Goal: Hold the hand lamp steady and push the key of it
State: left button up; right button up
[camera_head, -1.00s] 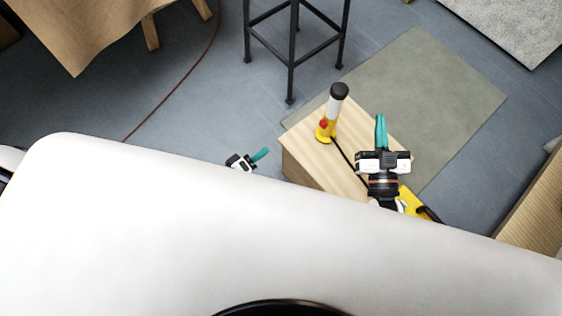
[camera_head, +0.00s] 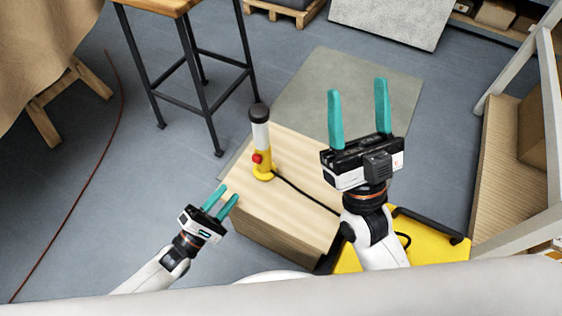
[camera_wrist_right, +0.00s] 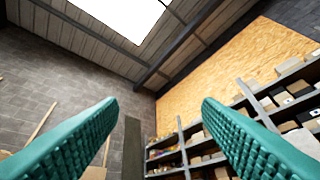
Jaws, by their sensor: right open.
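The hand lamp (camera_head: 261,145) stands upright on a low wooden box (camera_head: 290,212). It has a yellow base, a white tube, a dark cap and a red key (camera_head: 257,158) on its lower left side. My left gripper (camera_head: 222,199) is open and empty at the box's left edge, below and left of the lamp. My right gripper (camera_head: 359,110) is open and empty, raised to the right of the lamp. In the right wrist view its teal fingers (camera_wrist_right: 158,104) are spread, with only wall, shelves and ceiling beyond.
A black cable (camera_head: 305,194) runs from the lamp across the box toward a yellow case (camera_head: 432,240). A stool with black legs (camera_head: 205,105) stands behind left. A wooden shelf unit (camera_head: 508,150) stands at the right. A green-grey mat (camera_head: 350,100) lies behind the box.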

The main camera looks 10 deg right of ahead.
jog(key=w+a+f+n+g+y, duration=0.1)
jog(key=w+a+f+g, duration=0.1)
jog(key=w+f+g, duration=0.35)
jog(key=w+a+f+n+g, duration=0.1)
jog(key=w+a+f+g, duration=0.15)
jog(key=f, duration=0.55)
jog(key=n+g+y, duration=0.1)
jog(key=n+g, duration=0.1)
jog(key=g, duration=0.3)
send_near(257, 126)
notch_tip(257, 126, down, 5)
jog(key=w, duration=0.3)
jog(key=x, duration=1)
jog(key=shift+w+a+r, duration=0.15)
jog(key=shift+w+r, duration=0.1)
jog(key=shift+r, duration=0.1)
jog(key=shift+c, duration=0.2)
jog(key=c, duration=1.2)
pick_arm(q)
grip_shut()
